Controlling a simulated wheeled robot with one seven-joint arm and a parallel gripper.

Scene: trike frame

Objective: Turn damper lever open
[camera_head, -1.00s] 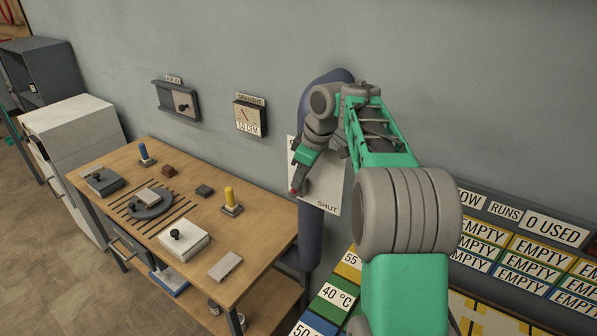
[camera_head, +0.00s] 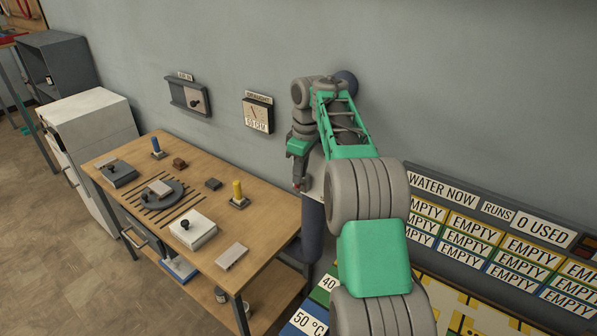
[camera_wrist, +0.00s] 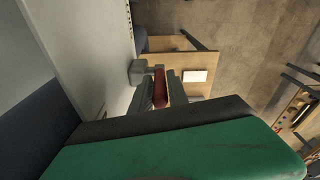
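The damper lever's red grip (camera_wrist: 159,84) shows in the wrist view between the two grey fingers of my gripper (camera_wrist: 161,92), which close in on both sides of it. In the head view my gripper (camera_head: 299,186) points down in front of the dark blue pipe (camera_head: 312,232) on the wall. The pale damper plate (camera_head: 316,184) is mostly hidden behind my arm, so its labels and the lever's angle cannot be read there.
A wooden workbench (camera_head: 262,212) with small items stands left of the pipe. A draught gauge (camera_head: 257,114) and an air-in slide (camera_head: 188,97) hang on the wall. A sign board (camera_head: 470,205) and a panel with coloured temperature labels (camera_head: 311,321) lie at right.

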